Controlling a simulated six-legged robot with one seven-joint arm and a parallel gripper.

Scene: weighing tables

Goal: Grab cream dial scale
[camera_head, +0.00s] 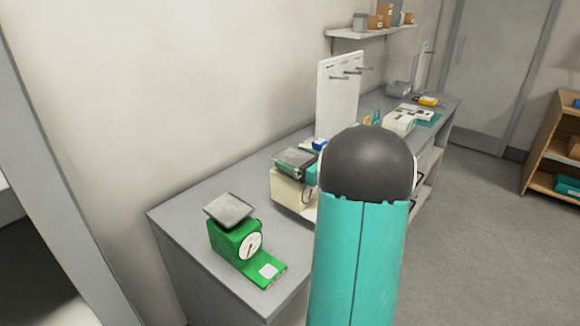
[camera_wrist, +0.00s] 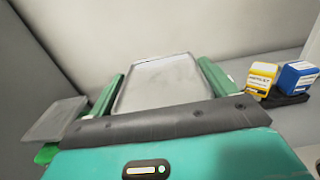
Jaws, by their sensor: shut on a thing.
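The cream dial scale (camera_head: 287,191) stands on the grey bench, with a flat grey pan (camera_head: 294,160) on top. My arm hides its right side in the head view, and its dial is not clearly seen. My gripper (camera_wrist: 162,78) is at the pan, with one green finger on each side of it. The grey pan of the scale (camera_wrist: 158,88) fills the space between the fingers in the wrist view. The gripper is shut on the scale. The scale's body is hidden below my gripper in the wrist view.
A green dial scale (camera_head: 236,246) stands at the near left of the bench (camera_head: 180,221). A yellow box (camera_wrist: 262,78) and a blue box (camera_wrist: 297,78) stand to the right of the gripper. A white board (camera_head: 338,95) rises behind, and a wall shelf (camera_head: 370,32) is above.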

